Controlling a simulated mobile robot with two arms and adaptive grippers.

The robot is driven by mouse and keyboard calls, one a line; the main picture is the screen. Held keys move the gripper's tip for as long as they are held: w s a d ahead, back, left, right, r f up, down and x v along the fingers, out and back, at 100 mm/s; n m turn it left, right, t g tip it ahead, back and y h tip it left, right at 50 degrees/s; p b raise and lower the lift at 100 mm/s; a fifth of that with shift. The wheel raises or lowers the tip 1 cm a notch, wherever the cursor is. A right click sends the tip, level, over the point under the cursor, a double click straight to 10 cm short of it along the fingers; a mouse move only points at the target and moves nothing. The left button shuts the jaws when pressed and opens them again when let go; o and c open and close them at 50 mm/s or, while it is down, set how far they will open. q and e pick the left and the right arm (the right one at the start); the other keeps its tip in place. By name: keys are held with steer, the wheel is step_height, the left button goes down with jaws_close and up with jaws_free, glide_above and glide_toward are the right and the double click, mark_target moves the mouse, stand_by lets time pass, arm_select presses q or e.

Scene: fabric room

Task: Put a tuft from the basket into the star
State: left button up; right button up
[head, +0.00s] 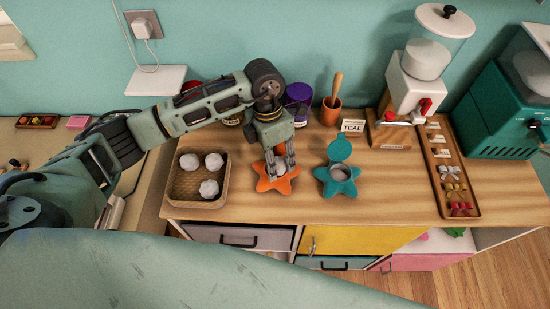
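The woven basket (173,188) stands on the wooden counter with three white tufts (209,189) in it. My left gripper (280,170) points down over the orange star (264,185), to the right of the basket. Its fingers are on either side of a white tuft (280,168), at the star's middle. The tuft seems held, low at the star's opening; the fingers hide part of both. A teal star (325,173) stands to the right, its round lid (340,150) raised and its grey cup empty-looking. My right gripper is not in view.
An orange pot (331,111) with a wooden tool and a purple jar (299,96) stand at the back. A long tray (446,184) lies right; the counter before it is clear.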

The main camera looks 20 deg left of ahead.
arm_select(q)
steer(key=shift+o, duration=0.9)
step_height(320, 180, up, 12)
steer(key=w+a, duration=0.1)
steer(key=shift+w+a, duration=0.25)
steer(key=shift+a, duration=0.1)
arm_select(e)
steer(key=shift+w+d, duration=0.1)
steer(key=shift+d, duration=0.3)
arm_select(q)
steer(key=shift+s+f, duration=0.1)
steer(key=shift+f, duration=0.1)
